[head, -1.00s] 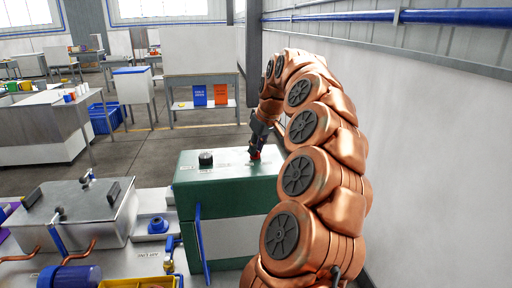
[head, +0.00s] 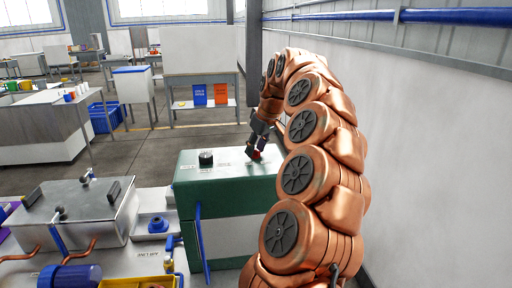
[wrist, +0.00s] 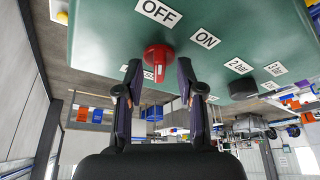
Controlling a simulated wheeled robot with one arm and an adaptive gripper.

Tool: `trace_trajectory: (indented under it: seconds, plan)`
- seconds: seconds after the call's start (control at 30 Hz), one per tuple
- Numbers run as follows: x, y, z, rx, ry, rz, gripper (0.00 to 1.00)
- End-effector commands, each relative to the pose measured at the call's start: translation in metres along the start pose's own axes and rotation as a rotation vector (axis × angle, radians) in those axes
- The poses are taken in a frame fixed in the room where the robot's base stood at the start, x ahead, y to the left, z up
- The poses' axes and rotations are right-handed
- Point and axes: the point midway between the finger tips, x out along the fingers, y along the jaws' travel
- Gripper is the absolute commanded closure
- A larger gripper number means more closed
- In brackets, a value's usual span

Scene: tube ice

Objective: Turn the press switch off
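The green press housing (head: 230,205) stands in front of my arm. A red switch knob (wrist: 158,55) sits on its green face in the wrist view, near an "OFF" label (wrist: 158,12) and an "ON" label (wrist: 205,39). The knob shows as a small red spot in the head view (head: 256,155). My gripper (wrist: 159,68) is open, with one dark fingertip on each side of the knob. Small gaps show between the fingertips and the knob, so contact is not clear.
A black dial (wrist: 243,89) sits beside the switch, with a "2 bar" label (wrist: 238,66). A metal box (head: 80,212), blue and copper fittings, and a yellow bin (head: 138,283) are to the left. A white wall (head: 435,170) is close on the right.

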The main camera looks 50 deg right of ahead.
Motion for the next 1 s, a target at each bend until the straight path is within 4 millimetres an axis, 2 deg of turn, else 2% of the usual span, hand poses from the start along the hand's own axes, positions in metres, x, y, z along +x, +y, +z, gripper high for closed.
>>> trace_trajectory:
  seconds: [0.27,0.63,1.0]
  plan:
    - [-0.009,0.001,-0.001,0.001,0.002,0.003,0.62]
    - [-0.063,0.001,0.000,0.001,0.002,0.002,0.62]
    - [-0.103,0.001,-0.001,0.003,0.000,0.002,0.62]
